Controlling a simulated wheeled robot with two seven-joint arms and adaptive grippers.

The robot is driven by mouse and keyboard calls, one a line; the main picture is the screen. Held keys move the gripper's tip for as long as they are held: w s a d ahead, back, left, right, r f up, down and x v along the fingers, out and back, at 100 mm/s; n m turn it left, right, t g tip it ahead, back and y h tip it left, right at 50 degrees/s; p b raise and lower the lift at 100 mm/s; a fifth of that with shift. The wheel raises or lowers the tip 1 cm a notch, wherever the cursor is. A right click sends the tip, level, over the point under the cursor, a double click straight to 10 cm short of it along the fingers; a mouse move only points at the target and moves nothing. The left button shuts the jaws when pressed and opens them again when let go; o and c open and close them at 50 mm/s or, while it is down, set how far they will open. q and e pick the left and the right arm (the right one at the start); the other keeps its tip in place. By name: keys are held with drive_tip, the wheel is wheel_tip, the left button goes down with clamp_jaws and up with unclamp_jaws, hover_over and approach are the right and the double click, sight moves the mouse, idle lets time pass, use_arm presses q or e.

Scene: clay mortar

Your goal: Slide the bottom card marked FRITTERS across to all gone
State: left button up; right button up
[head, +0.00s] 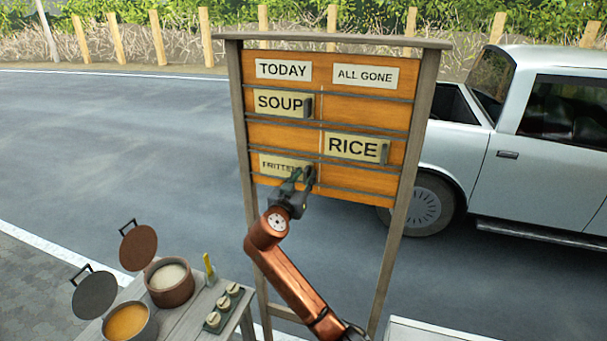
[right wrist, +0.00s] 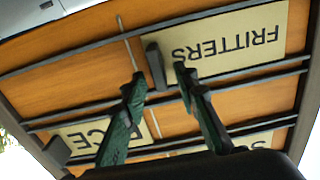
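The cream FRITTERS card (head: 278,164) sits in the bottom row of the orange board, under TODAY, on the left side. My right gripper (head: 303,176) is at its right end and covers part of it. In the right wrist view, which is upside down, the FRITTERS card (right wrist: 232,42) and its dark upright handle (right wrist: 155,66) show. The two green-grey fingers of my right gripper (right wrist: 158,80) are apart, one on each side of the handle, with gaps visible. The ALL GONE label (head: 364,76) heads the right column. My left gripper is out of view.
The SOUP card (head: 280,104) is under TODAY; the RICE card (head: 354,147) is under ALL GONE. The bottom row's right half (head: 360,180) is bare between dark rails. A table (head: 190,322) with pots stands at lower left. A pale pickup (head: 545,150) is behind, right.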

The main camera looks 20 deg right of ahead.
drive_tip(key=shift+s+r, duration=0.1)
drive_tip(key=shift+s, duration=0.05)
drive_tip(key=shift+w, duration=0.2)
drive_tip(key=shift+c, duration=1)
drive_tip(key=shift+s, duration=0.1)
clamp_jaws()
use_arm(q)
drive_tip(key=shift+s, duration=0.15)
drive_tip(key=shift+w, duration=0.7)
